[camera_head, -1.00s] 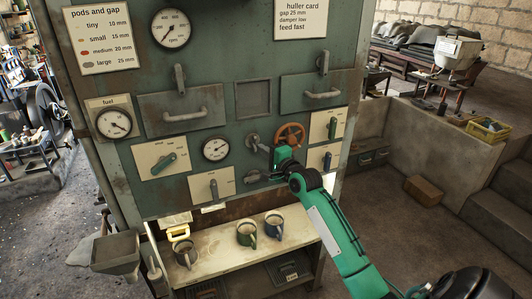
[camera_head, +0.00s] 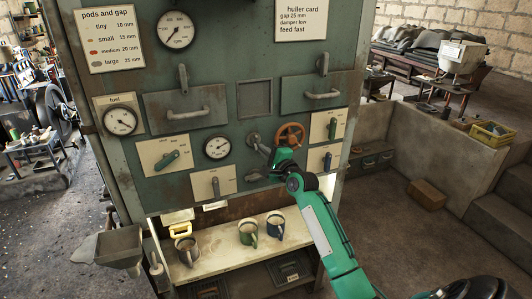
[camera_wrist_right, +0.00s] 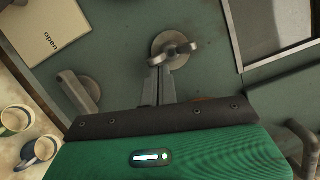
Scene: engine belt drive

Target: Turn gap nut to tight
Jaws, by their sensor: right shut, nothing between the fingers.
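A grey round fitting with short wings, which looks like the gap nut (camera_head: 253,137), is on the green machine front, left of the red-brown handwheel (camera_head: 291,134). In the right wrist view it is the winged nut (camera_wrist_right: 172,46) at upper centre. My right gripper (camera_head: 259,144) is at the nut's lower right in the head view. In the wrist view its fingers (camera_wrist_right: 157,64) are shut and empty, with their tips at the nut's lower edge. I cannot tell whether they touch it. The nut's marking cannot be read. My left gripper is out of view.
A grey lever handle (camera_wrist_right: 82,91) is close to the fingers. Gauges, drawer pulls and labelled switch plates (camera_head: 214,184) surround the nut. Several mugs (camera_head: 248,231) stand on the shelf (camera_head: 218,252) below. A huller card (camera_head: 301,20) reads gap 25 mm.

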